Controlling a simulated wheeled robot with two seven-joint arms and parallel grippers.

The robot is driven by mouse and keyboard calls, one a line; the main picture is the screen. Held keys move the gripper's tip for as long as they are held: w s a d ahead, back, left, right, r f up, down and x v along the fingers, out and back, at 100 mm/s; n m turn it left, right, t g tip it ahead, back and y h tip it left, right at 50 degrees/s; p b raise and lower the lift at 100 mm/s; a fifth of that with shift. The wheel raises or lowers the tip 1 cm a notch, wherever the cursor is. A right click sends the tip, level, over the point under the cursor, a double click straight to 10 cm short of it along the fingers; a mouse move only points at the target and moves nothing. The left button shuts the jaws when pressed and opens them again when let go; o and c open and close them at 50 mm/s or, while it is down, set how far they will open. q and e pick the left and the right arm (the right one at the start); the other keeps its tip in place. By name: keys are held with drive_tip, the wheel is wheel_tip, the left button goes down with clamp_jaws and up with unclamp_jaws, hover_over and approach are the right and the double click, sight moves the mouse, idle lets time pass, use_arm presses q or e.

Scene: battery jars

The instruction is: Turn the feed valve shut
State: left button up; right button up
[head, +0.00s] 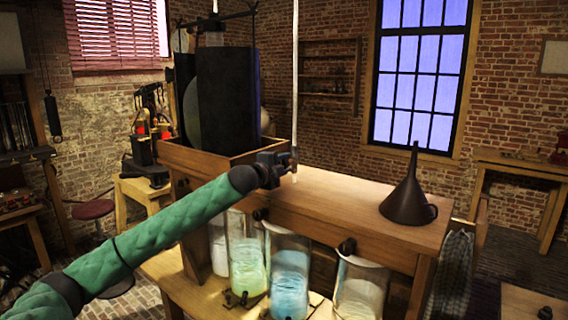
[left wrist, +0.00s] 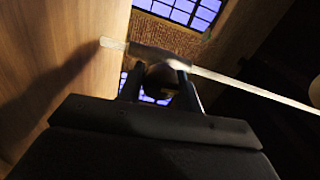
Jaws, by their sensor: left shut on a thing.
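A thin, pale vertical tube (head: 295,80) comes down over the wooden bench, and the feed valve (head: 288,159) shows as a small dark fitting beside its lower part. My left gripper (head: 274,168) is at the valve, shut on it. In the left wrist view the two dark fingers (left wrist: 162,82) reach a dark bar of the valve (left wrist: 155,53), which lies along the pale tube (left wrist: 250,88). The fingers hide much of the valve, so I cannot tell how far its handle is turned. My right gripper is not in view.
A dark funnel (head: 408,195) stands on the bench top (head: 345,205) to the right. Glass jars (head: 290,265) with pale green and blue contents stand on a lower shelf.

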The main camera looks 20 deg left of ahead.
use_arm(q)
drive_tip(key=shift+d+f+m, duration=0.1)
drive_tip(key=shift+f+m, duration=0.05)
drive_tip(key=shift+m, duration=0.25)
drive_tip(key=shift+f, duration=0.1)
drive_tip(key=o, duration=0.7)
drive_tip(key=shift+c, duration=0.2)
drive_tip(key=shift+o, duration=1.4)
drive_tip(key=shift+s, duration=0.1)
drive_tip(key=shift+s+a, duration=0.2)
drive_tip(key=shift+s, duration=0.15)
drive_tip(key=shift+b+v, duration=0.8)
drive_tip(key=shift+v, duration=0.25)
drive_tip(key=b+v, duration=0.1)
drive_tip(key=v, duration=0.2)
drive_tip(key=shift+s+a+b, duration=0.1)
drive_tip(key=shift+s+b, duration=0.05)
drive_tip(key=shift+b, duration=0.15)
drive_tip(key=shift+v, duration=0.8)
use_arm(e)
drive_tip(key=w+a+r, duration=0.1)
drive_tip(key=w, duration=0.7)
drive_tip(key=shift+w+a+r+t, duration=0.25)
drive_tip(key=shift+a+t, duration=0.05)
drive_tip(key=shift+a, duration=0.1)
